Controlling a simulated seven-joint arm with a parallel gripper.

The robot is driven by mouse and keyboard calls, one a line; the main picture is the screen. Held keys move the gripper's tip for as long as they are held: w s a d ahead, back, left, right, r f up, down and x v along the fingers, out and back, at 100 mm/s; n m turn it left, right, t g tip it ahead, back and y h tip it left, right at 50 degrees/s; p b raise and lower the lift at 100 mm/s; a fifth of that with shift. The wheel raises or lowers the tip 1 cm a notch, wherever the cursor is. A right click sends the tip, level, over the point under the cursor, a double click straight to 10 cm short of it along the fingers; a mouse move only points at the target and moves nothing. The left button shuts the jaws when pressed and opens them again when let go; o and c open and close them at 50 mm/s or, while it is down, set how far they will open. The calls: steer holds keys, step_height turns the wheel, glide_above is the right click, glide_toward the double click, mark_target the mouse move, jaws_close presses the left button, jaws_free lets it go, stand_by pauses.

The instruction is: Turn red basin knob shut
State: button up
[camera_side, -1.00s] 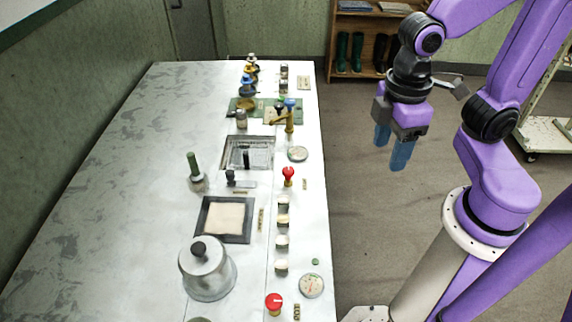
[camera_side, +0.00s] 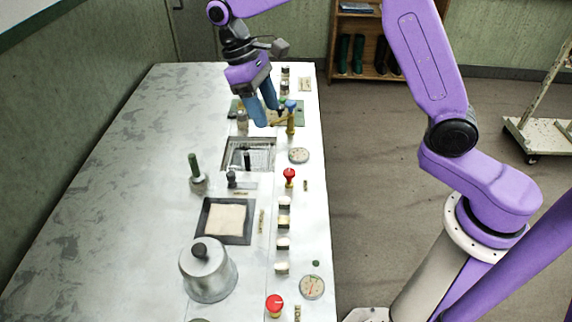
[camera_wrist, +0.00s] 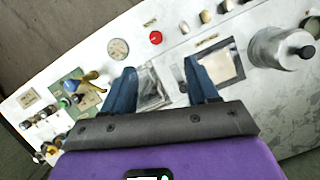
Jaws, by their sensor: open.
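One red knob (camera_side: 289,175) stands upright on a stem at the right of the worktop, beside the metal basin (camera_side: 226,153). It also shows in the wrist view (camera_wrist: 155,38), beyond the fingertips. A second, wider red knob (camera_side: 274,303) with a pale mark sits at the near end. Which one the task means I cannot tell. My gripper (camera_side: 267,116) is open and empty, above the worktop near the brass tap, farther back than both knobs. In the wrist view its blue fingers (camera_wrist: 160,68) are apart, with the basin seen between them.
The brass tap (camera_side: 290,118) with a blue top stands close to my fingers. A lidded metal pot (camera_side: 208,272), a green-handled post (camera_side: 195,170) and a dark-framed pale panel (camera_side: 248,222) are nearer. Several pale switches line the right side. The worktop's left side is clear.

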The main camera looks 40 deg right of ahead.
mark_target(289, 171)
steer(key=shift+m, duration=0.5)
steer(key=x, duration=0.6)
steer(key=w+x, duration=0.1)
steer(key=x, duration=0.4)
steer(key=w+x, duration=0.1)
steer(key=x, duration=0.5)
steer(key=shift+d+f, duration=0.25)
steer(key=shift+f, duration=0.35)
steer(key=shift+g, duration=0.3)
steer(key=c, duration=1)
